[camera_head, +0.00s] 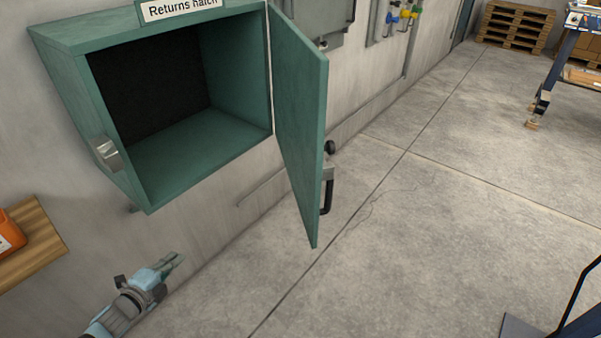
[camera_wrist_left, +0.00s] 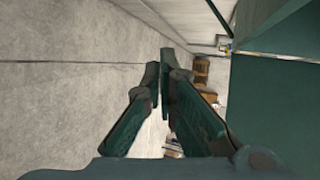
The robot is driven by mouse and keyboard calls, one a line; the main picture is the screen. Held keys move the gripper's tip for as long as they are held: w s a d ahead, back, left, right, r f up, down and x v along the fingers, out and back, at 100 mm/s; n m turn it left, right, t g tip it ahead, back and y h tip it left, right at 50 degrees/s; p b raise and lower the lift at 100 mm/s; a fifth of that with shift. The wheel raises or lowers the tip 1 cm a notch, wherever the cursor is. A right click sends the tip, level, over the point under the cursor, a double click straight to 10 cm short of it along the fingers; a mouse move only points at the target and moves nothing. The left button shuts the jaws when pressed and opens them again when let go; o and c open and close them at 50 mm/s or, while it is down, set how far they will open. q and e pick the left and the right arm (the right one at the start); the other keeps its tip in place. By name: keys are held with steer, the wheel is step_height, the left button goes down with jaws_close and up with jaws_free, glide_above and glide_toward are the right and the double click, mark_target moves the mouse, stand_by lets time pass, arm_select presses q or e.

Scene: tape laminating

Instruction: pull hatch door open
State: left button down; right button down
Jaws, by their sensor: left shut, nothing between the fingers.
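The green returns hatch (camera_head: 180,165) is mounted on the wall with its front open and its dark inside showing empty. Its green door (camera_head: 300,120) is swung wide out on the right-hand hinge side. A black handle (camera_head: 327,192) and a round black knob (camera_head: 330,147) show on the door's outer face. My left gripper (camera_head: 175,262) is below the hatch, shut and empty, apart from the door and handle. In the left wrist view its fingers (camera_wrist_left: 165,75) meet with nothing between them, and green hatch surface (camera_wrist_left: 275,110) fills the right side. My right gripper is not in view.
A metal latch plate (camera_head: 107,153) sits on the hatch's left edge. A wooden shelf (camera_head: 30,243) with an orange item (camera_head: 8,235) juts out at left. Pallets (camera_head: 515,27) stand far back.

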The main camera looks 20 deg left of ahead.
arm_select(q)
steer(key=w+d+r+m+h, duration=0.2)
steer(key=d+r+m+h, duration=0.1)
steer(key=r+m, duration=0.4)
steer(key=w+d+r+m+t+h, duration=0.1)
steer(key=d+r+m+h, duration=0.35)
steer(key=r, duration=0.45)
steer(key=w+d+r+m+h, duration=0.2)
steer(key=d+r+m+h, duration=0.1)
steer(key=r+m, duration=0.4)
steer(key=m+g+h+b, duration=0.2)
steer(key=m+g+h, duration=0.4)
steer(key=m, duration=0.6)
glide_toward(315, 177)
steer(key=shift+y, duration=0.25)
steer(key=p+x, duration=0.1)
steer(key=x, duration=0.1)
steer(key=p+x, duration=0.1)
steer(key=x, duration=0.1)
steer(key=p+x, duration=0.1)
steer(key=x, duration=0.1)
steer(key=shift+r+p, duration=0.3)
steer(key=shift+r, duration=0.1)
steer(key=shift+w+d+f, duration=0.2)
steer(key=shift+d, duration=0.25)
